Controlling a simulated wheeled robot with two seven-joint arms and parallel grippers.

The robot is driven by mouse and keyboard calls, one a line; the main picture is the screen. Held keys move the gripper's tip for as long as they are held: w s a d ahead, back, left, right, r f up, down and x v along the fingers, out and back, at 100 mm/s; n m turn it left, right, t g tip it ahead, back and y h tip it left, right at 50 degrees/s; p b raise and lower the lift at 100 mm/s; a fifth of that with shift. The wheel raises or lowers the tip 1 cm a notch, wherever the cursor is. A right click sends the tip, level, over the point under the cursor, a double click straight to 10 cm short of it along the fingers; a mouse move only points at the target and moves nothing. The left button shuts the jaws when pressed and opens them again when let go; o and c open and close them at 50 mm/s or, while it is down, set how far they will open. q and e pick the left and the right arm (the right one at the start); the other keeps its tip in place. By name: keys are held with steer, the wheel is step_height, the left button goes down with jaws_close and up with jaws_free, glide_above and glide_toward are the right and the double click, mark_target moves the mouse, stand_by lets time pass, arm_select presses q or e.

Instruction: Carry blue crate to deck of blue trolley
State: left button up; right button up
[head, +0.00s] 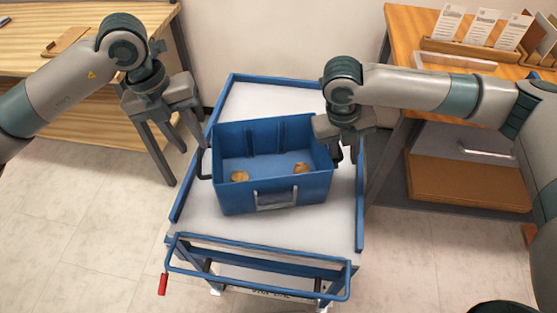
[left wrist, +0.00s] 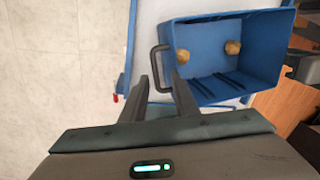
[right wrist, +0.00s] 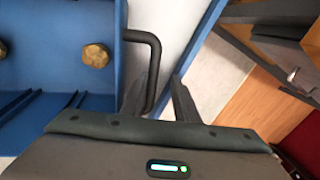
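The blue crate (head: 272,190) sits on the pale deck (head: 195,215) of the blue trolley, upright, with two brown lumps inside. It has a black handle at each end. My left gripper (head: 187,152) is open and empty beside the crate's left end. In the left wrist view the left handle (left wrist: 155,66) stands ahead of the open fingers (left wrist: 160,82). My right gripper (head: 345,158) is open at the crate's right end. In the right wrist view the right handle (right wrist: 155,62) reaches between the open fingers (right wrist: 166,82), close to the left one.
The trolley has blue side rails (head: 361,205) and a push bar (head: 255,287) at the near end. A wooden table (head: 60,60) stands at the back left. A wooden desk (head: 410,30) with cards in a holder stands at the right. The floor at left is clear.

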steer(key=r, duration=0.3)
steer(key=a+r, duration=0.1)
steer(key=r, duration=0.3)
steer(key=a+r, duration=0.1)
steer(key=r, duration=0.2)
steer(key=shift+s+a+r, duration=0.1)
steer(key=shift+r, duration=0.15)
steer(key=shift+f, duration=0.1)
